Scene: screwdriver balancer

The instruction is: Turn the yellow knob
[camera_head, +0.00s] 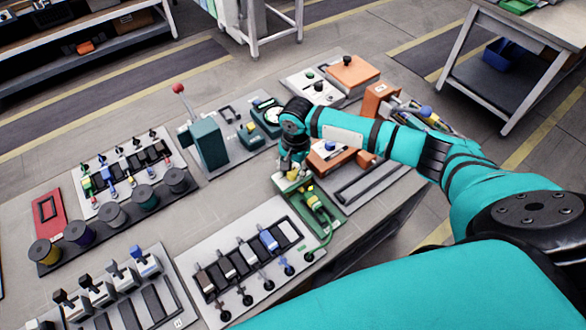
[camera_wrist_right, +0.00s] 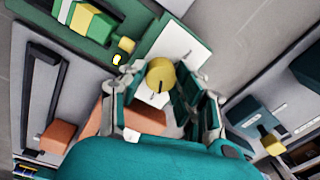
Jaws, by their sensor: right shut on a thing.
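The yellow knob (camera_wrist_right: 161,74) is a round cap with a dark line on its top, seen from above in the right wrist view. It sits on a white and green base plate (camera_wrist_right: 186,46). My right gripper (camera_wrist_right: 158,86) has its fingers on either side of the knob and is shut on it. In the head view the right gripper (camera_head: 291,172) points down at the end of the green unit (camera_head: 318,208), and the knob there is mostly hidden by the fingers. My left gripper is not in view.
A board with several switches (camera_head: 248,262) lies in front of the green unit. A dark green box with a red-balled lever (camera_head: 207,145) stands to the left. An orange block (camera_head: 352,76) sits behind. Spools (camera_head: 113,215) line the left of the table.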

